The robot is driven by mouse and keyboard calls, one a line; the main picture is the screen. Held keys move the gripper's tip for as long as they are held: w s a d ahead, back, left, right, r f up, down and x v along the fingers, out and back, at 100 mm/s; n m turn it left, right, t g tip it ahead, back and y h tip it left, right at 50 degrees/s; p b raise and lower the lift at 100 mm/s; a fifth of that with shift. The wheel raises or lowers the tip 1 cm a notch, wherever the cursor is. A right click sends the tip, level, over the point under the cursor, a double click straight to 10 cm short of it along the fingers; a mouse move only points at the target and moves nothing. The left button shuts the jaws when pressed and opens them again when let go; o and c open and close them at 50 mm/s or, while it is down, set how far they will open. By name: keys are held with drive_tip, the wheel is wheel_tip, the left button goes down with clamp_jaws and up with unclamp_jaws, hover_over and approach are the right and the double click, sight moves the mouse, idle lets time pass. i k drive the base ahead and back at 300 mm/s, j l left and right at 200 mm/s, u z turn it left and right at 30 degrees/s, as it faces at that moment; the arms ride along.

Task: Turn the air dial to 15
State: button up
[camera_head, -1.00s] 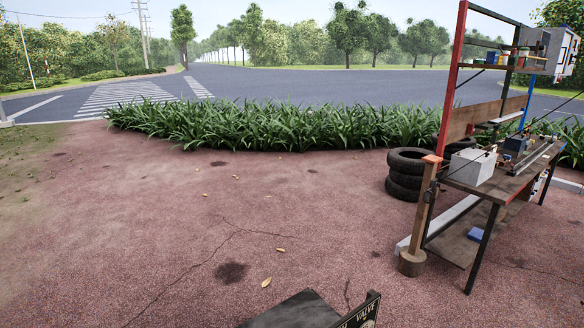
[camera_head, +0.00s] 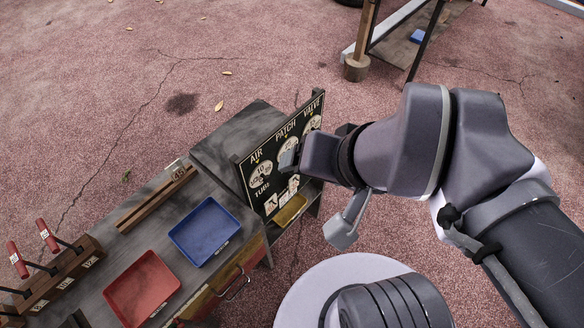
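A black board (camera_head: 247,182) stands at the right end of the cart, lettered AIR, PATCH and VALVE. Under AIR is a pale round face (camera_head: 260,175) with marks too small to read surely; I cannot tell if it is a dial or a printed picture. A small round tan piece with dark marks (camera_head: 178,173) sits at the end of a wooden strip on the cart; its reading is unclear.
The cart top (camera_head: 110,264) holds a blue tray (camera_head: 203,232) and a red tray (camera_head: 141,291). A yellow bin (camera_head: 290,210) sits below the board. A workbench leg (camera_head: 362,36) stands beyond, with open paving between.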

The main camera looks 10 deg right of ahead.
sight(260, 174)
drive_tip(key=k+j+z, duration=0.1)
drive_tip(key=z, duration=0.25)
drive_tip(key=k+j+z, duration=0.1)
drive_tip(key=z, duration=0.25)
drive_tip(key=k+j+z, duration=0.1)
drive_tip(key=z, duration=0.25)
drive_tip(key=j, duration=0.1)
